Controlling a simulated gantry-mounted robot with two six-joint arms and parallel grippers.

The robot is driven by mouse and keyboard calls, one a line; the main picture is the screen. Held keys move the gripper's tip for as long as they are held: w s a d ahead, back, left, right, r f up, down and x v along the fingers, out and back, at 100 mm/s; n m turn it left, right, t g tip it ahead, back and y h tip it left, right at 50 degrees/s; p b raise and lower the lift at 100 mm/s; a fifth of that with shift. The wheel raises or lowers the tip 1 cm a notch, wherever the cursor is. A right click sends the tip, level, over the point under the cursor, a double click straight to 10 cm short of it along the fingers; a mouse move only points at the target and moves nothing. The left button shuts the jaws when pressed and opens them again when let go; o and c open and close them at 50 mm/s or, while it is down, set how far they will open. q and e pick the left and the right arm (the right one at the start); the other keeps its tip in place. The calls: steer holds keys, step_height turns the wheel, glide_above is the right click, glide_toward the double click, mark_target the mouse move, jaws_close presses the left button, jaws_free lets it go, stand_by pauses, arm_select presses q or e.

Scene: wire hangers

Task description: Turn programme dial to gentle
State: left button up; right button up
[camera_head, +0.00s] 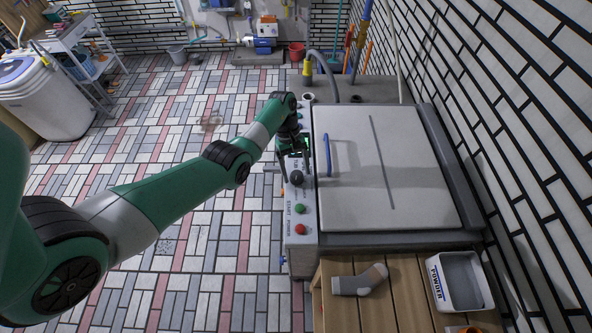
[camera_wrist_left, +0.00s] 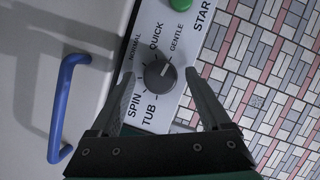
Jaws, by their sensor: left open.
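The programme dial (camera_wrist_left: 160,76) is a dark round knob on the machine's light control panel (camera_wrist_left: 195,18). The labels NORMAL, QUICK and GENTLE curve around it, and SPIN TUB is printed below. Its white pointer mark faces up and right, toward the GENTLE side. In the head view the dial (camera_head: 297,178) is on the panel's narrow strip. My left gripper (camera_wrist_left: 159,74) is open, with one finger on each side of the dial and visible gaps between. In the head view my left gripper (camera_head: 297,170) hangs over the panel by the dial. My right gripper is not in view.
A blue handle (camera_wrist_left: 68,108) stands on the pale lid (camera_head: 385,150) beside the panel. A green start button (camera_head: 299,208) and red button (camera_head: 300,229) are on the panel.

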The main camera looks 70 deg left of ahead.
arm_select(q)
steer(key=p+v, duration=0.2)
steer(key=v, duration=0.9)
steer(key=shift+a+r, duration=0.2)
steer(key=shift+r, duration=0.05)
